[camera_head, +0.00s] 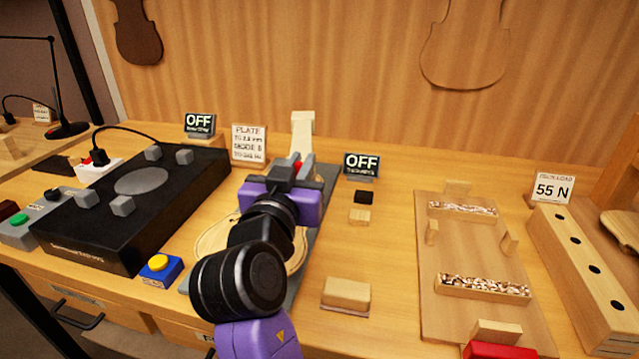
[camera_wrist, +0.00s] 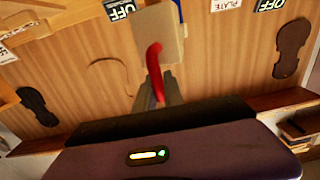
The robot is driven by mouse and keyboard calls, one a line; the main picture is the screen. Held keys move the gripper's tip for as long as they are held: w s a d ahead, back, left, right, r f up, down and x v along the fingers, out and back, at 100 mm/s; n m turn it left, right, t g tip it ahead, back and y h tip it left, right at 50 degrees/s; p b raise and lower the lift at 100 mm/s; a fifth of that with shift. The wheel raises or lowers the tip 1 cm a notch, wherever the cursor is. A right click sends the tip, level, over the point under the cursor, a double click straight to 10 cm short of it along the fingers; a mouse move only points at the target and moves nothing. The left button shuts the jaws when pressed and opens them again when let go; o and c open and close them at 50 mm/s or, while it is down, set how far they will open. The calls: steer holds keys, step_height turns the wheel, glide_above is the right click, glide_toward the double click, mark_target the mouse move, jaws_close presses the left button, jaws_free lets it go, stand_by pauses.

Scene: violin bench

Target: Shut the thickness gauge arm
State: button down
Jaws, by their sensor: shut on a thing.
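The thickness gauge stands mid-bench with a cream arm (camera_head: 302,128) rising at its back. The arm also shows in the wrist view (camera_wrist: 163,36), close in front of my fingers. A red handle (camera_wrist: 154,62) curves from the arm between the fingers. My gripper (camera_head: 298,168) is shut on this red handle, and in the wrist view (camera_wrist: 160,92) the fingers sit on either side of it. The grey gauge base (camera_head: 322,182) and a pale violin plate (camera_head: 212,238) lie below, partly hidden by my arm. An OFF sign (camera_head: 362,165) stands to the right.
A black box (camera_head: 90,235) with grey blocks is on the left, with a blue yellow-buttoned box (camera_head: 160,268) before it. A wooden block (camera_head: 346,294) and a jig board (camera_head: 470,250) lie to the right. The PLATE sign (camera_head: 249,145) stands close behind.

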steer(key=w+a+m+g+h+b, duration=0.1)
steer(key=a+m+h+b, duration=0.1)
steer(key=a+b, duration=0.3)
steer(key=shift+a+g+h+b, duration=0.3)
steer(key=shift+a+h+b, duration=0.15)
steer(key=shift+h, duration=0.25)
steer(key=shift+a, duration=0.1)
steer(key=c, duration=1.5)
jaws_free()
steer(key=shift+o, duration=0.2)
steer(key=v, duration=0.7)
steer(key=shift+s+a+p, duration=0.2)
steer(key=shift+s+p, duration=0.1)
steer(key=shift+p, duration=0.05)
steer(key=shift+f, duration=0.1)
